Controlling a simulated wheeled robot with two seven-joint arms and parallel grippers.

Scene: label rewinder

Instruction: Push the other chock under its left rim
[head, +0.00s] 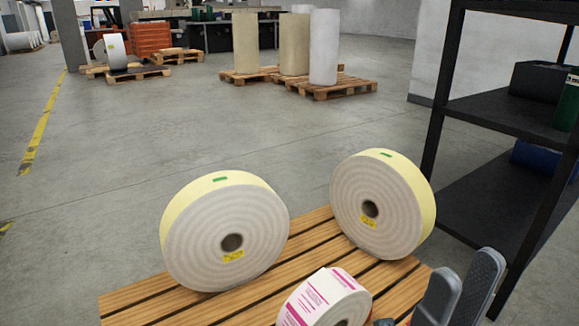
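Three rolls stand on edge on a slatted wooden pallet. A large cream-edged roll (205,235) stands at left, and a similar roll (390,215) stands at right. A smaller white roll with magenta print (312,300) stands in front, cut off by the bottom edge. A small patch of red-orange shows at the bottom edge right of the small roll; I cannot tell what it is. No chock can be made out clearly. My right gripper (464,268) is at the bottom right, right of the small roll, its two grey fingers apart with nothing visible between them. My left gripper is out of view.
The wooden pallet (135,300) has bare slats at its front left. A black shelf rack (437,120) stands close on the right. Tall rolls on pallets (345,90) stand farther back. Open concrete floor (140,150) lies to the left and behind.

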